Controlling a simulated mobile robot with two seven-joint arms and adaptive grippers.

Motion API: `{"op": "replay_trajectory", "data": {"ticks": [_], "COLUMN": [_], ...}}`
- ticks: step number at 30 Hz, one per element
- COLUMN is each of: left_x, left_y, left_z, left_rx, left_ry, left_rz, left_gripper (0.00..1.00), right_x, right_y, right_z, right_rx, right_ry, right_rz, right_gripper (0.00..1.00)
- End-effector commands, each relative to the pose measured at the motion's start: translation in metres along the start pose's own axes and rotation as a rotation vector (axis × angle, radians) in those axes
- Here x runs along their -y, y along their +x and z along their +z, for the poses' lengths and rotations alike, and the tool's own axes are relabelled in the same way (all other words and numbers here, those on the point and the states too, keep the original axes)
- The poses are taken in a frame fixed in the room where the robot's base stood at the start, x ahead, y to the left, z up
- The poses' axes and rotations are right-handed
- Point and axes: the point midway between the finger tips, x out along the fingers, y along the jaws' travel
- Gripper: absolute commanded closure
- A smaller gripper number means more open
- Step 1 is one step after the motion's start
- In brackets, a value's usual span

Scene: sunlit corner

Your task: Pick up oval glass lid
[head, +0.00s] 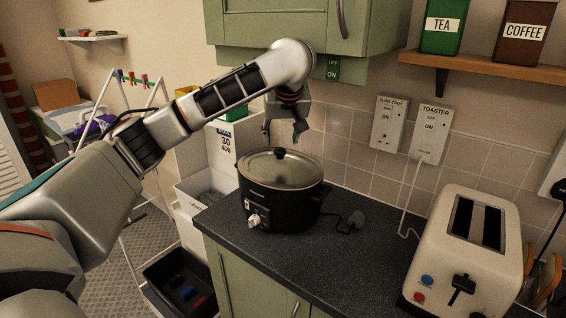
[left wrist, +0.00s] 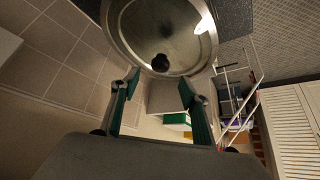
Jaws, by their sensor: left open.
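The oval glass lid (head: 262,170) has a dark knob and a metal rim. It sits on a black slow cooker (head: 284,206) on the dark counter. In the left wrist view the lid (left wrist: 140,30) fills the upper middle, with its knob towards the fingers. My left gripper (head: 285,135) hangs above the lid, fingers pointing down, open and empty. Its fingertips are apart from the knob. In the left wrist view the spread fingers (left wrist: 158,85) show just below the knob. I do not make out my right gripper in either view.
A cream toaster (head: 465,250) stands at the counter's right. A green cabinet (head: 300,25) overhangs the back wall near my left wrist. White bins (head: 208,185) stand left of the counter.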

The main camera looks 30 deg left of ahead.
Motion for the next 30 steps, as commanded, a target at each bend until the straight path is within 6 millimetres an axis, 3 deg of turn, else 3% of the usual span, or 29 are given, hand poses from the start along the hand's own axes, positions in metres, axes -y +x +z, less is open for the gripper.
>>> {"op": "replay_trajectory", "data": {"ticks": [15, 24, 30], "left_x": [-0.001, -0.001, -0.001], "left_y": [0.060, 0.064, 0.064], "left_z": [0.003, 0.003, 0.003], "left_rx": [0.002, 0.000, 0.000], "left_ry": [-0.001, 0.000, 0.001], "left_rz": [-0.001, 0.000, 0.000], "left_gripper": [0.55, 0.55, 1.00], "right_x": [0.001, 0.002, 0.001], "right_y": [0.001, 0.002, 0.002], "right_z": [-0.001, -0.005, -0.005], "right_rx": [-0.002, -0.008, -0.008], "right_ry": [-0.004, 0.006, 0.007], "right_rz": [-0.004, 0.000, 0.001], "right_gripper": [0.60, 0.60, 0.60]}}
